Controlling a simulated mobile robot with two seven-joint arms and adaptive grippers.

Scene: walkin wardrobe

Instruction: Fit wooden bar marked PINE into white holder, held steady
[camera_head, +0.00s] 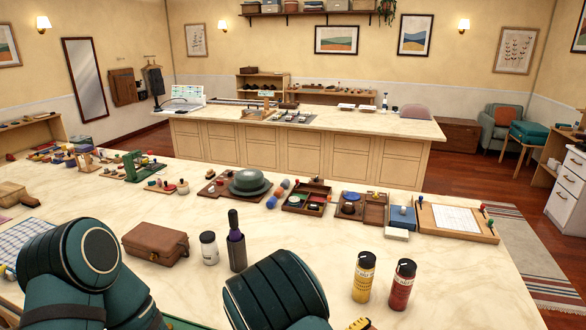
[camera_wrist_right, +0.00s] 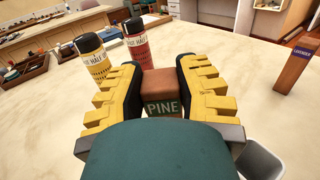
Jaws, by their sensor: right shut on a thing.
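The reddish-brown wooden bar marked PINE (camera_wrist_right: 162,88) is between the yellow-padded fingers of my right gripper (camera_wrist_right: 160,76) in the right wrist view. The gripper is shut on it, and the green label faces the camera. The bar's lower part is hidden behind the gripper body. A pale white hollow piece (camera_wrist_right: 262,160), perhaps the white holder, shows at the lower right, partly hidden by the gripper. The bar looks apart from it. In the head view only a yellow tip of my right gripper (camera_head: 360,324) shows. My left arm is at lower left; its gripper is out of view.
A yellow bottle (camera_head: 363,277) and a red bottle (camera_head: 402,285) stand just beyond the right gripper. A wooden bar marked LAVENDER (camera_wrist_right: 292,68) stands at the right. A dark bottle (camera_head: 236,245), a white jar (camera_head: 209,248) and a brown case (camera_head: 155,243) stand further left.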

